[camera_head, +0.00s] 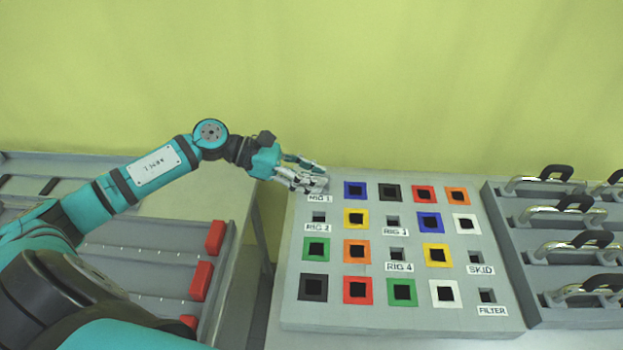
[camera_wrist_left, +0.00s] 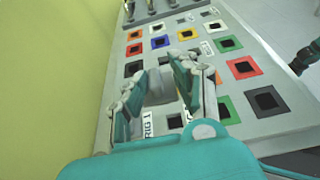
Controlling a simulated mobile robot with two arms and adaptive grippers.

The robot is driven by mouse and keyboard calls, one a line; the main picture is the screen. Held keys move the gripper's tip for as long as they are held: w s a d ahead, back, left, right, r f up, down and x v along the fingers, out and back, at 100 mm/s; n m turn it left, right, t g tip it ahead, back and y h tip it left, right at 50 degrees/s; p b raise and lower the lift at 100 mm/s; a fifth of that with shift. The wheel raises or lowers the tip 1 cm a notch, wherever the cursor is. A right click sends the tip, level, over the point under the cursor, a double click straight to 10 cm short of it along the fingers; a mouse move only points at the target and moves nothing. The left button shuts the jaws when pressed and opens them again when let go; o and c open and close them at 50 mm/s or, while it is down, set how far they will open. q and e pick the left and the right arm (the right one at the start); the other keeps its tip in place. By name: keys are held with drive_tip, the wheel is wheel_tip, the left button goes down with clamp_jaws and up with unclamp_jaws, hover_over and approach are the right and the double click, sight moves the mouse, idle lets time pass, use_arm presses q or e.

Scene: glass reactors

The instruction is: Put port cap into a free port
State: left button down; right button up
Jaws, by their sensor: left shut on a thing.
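My left gripper (camera_head: 318,180) is at the far left corner of the grey port panel (camera_head: 300,318), above the RIG 1 label (camera_head: 320,198). In the left wrist view its fingers (camera_wrist_left: 163,88) are closed around a pale grey piece (camera_wrist_left: 158,88), which looks like the port cap. The fingers hide much of the piece and the RIG 1 port; I cannot tell whether the piece is seated. Plain open ports show at RIG 2 (camera_head: 319,217), RIG 3 (camera_head: 393,222), RIG 4 (camera_head: 397,254), SKID (camera_head: 474,257) and FILTER (camera_head: 487,296). My right gripper is not in view.
Several coloured square frames with dark centres, such as a blue one (camera_head: 355,190), fill the other panel positions. A grey rack with curved metal handles (camera_head: 560,247) stands at the right. Red blocks (camera_head: 202,281) sit on a grey rack at the left.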

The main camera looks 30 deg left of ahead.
sight(312, 212)
use_arm(q)
drive_tip(key=shift+f, duration=0.45)
drive_tip(key=shift+f+b, duration=0.6)
drive_tip(key=shift+f, duration=0.45)
wheel_tip(312, 212, down, 8)
drive_tip(key=b, duration=0.5)
drive_tip(key=shift+r, duration=0.25)
drive_tip(key=shift+f+b, duration=0.45)
drive_tip(key=shift+b, duration=0.35)
drive_tip(key=shift+f+b, duration=0.3)
drive_tip(key=shift+b, duration=0.15)
